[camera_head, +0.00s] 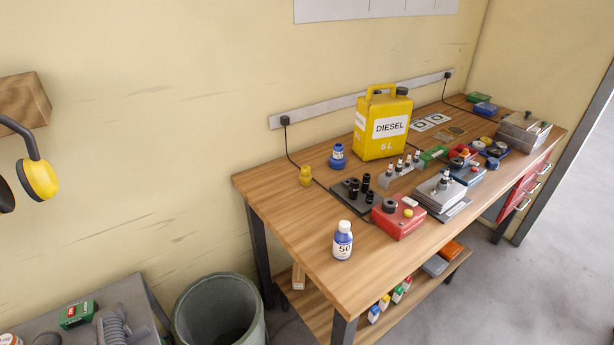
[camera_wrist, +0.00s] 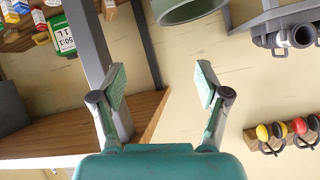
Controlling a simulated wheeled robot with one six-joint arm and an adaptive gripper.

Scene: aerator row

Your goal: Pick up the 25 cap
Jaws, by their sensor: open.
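I cannot pick out a cap marked 25 in either view; markings on the small parts are too small to read. On the wooden workbench (camera_head: 275,210) in the head view, a white-capped bottle (camera_head: 343,243) has a label that seems to read 50. A small blue bottle (camera_head: 338,154) stands near the wall, its label unreadable. A dark block (camera_head: 350,193) with several upright black pieces lies mid-bench. My gripper (camera_wrist: 161,82) shows only in the wrist view. Its two fingers are wide apart with nothing between them, and it is away from the bench top items.
A yellow diesel can (camera_head: 382,125) stands at the back of the bench, with a red box (camera_head: 398,219) nearer the front. A grey-green bin (camera_head: 219,312) stands left of the bench. It also shows at the wrist view's top (camera_wrist: 190,8). Grey floor is clear at right.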

